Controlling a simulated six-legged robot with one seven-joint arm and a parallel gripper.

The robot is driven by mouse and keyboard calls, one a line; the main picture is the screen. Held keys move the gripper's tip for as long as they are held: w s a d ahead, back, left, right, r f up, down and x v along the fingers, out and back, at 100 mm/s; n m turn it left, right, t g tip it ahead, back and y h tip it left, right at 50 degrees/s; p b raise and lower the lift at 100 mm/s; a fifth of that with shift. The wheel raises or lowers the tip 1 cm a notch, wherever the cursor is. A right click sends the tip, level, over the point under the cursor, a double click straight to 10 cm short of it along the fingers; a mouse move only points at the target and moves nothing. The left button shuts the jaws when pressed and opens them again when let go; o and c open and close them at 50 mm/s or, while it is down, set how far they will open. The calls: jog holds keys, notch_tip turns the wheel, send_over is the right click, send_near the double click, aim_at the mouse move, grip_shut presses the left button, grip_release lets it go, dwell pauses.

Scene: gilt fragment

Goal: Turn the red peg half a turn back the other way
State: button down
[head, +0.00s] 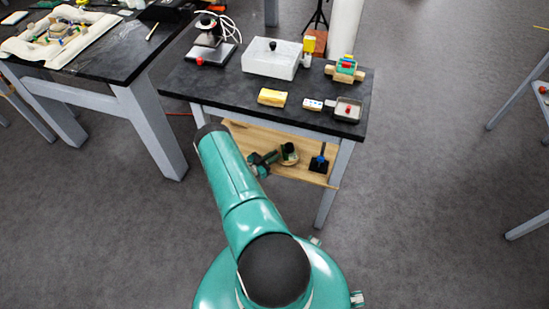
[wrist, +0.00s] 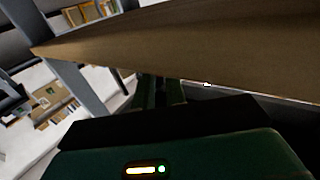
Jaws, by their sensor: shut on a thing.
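No red peg can be picked out for certain. Small red parts show on the black table in the head view: a red piece (head: 347,109) in a small grey tray, a red part (head: 347,64) on a wooden block holder, and a red knob (head: 200,61) on the device at the left. My gripper (wrist: 164,92) is low at the wooden shelf under the table, well below these parts. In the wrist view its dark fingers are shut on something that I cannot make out. The shelf board hides part of the space by the fingertips.
The wooden shelf (head: 240,136) carries a round dark-and-tan thing (head: 289,153) and a blue-and-black stand (head: 319,161). A white box (head: 272,60) and a yellow block (head: 272,97) are on the table above. Another table (head: 128,60) stands at the left.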

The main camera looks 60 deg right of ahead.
jog(key=shift+w+d+m+g+y, duration=0.2)
jog(key=shift+m+g+y, duration=0.2)
jog(key=shift+g, duration=0.15)
jog(key=shift+w+d+m+g+y, duration=0.1)
jog(key=shift+w+m+g+y, duration=0.1)
jog(key=shift+m+g+y, duration=0.25)
jog(key=c, duration=1.7)
grip_release()
jog(key=v, duration=1.3)
jog(key=shift+w+a+f, duration=0.25)
jog(key=shift+w, duration=0.05)
